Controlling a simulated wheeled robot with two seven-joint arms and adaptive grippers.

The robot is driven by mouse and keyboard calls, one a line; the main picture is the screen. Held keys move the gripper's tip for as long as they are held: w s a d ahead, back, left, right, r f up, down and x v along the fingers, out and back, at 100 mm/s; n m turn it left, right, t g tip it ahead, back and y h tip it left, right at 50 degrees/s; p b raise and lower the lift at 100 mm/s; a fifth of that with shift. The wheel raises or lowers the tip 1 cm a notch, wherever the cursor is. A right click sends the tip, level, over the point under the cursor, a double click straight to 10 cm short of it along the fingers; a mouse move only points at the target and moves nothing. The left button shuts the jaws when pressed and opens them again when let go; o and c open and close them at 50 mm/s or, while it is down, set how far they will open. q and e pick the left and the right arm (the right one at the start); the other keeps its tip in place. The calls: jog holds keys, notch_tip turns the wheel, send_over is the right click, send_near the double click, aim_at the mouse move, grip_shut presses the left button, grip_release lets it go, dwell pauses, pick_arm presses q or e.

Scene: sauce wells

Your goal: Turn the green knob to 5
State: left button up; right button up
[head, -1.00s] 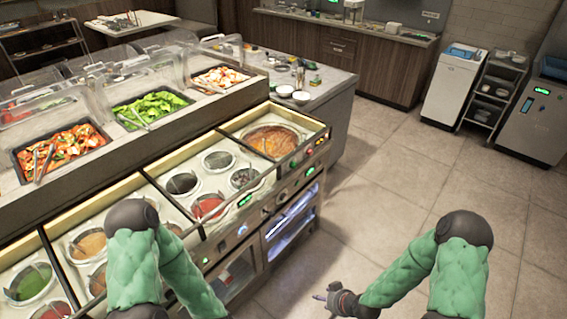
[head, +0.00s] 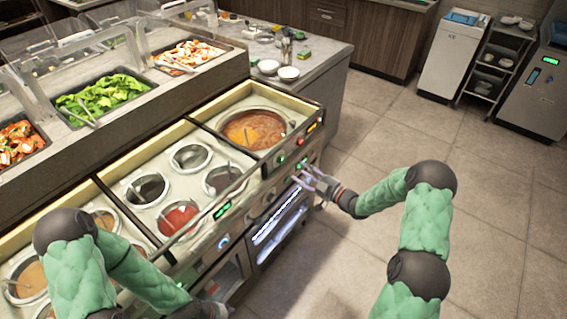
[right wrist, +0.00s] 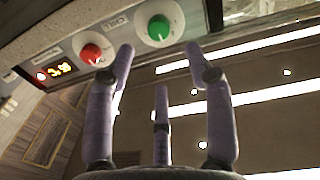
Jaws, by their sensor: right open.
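The green knob (right wrist: 158,28) is round with a pale pointer piece, mounted on the metal front panel of the sauce counter, right of a red knob (right wrist: 91,54). It shows small in the head view (head: 281,159). My right gripper (head: 308,176) is open and empty just in front of the panel; in the right wrist view its fingers (right wrist: 160,60) are spread below the green knob, apart from it. The knob's scale is not readable. My left gripper (head: 215,308) is low at the bottom edge, partly cut off.
A red-lit display (right wrist: 54,70) sits beside the red knob. The counter holds a large soup pot (head: 253,130) and several smaller sauce wells. A rail runs along its front edge. Open floor (head: 400,140) lies to the right.

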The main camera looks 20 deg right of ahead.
aim_at(284, 162)
jog(key=b+x, duration=0.1)
jog(key=x, duration=0.7)
jog(key=shift+w+f+b, duration=0.15)
jog(key=shift+b, duration=0.2)
grip_shut()
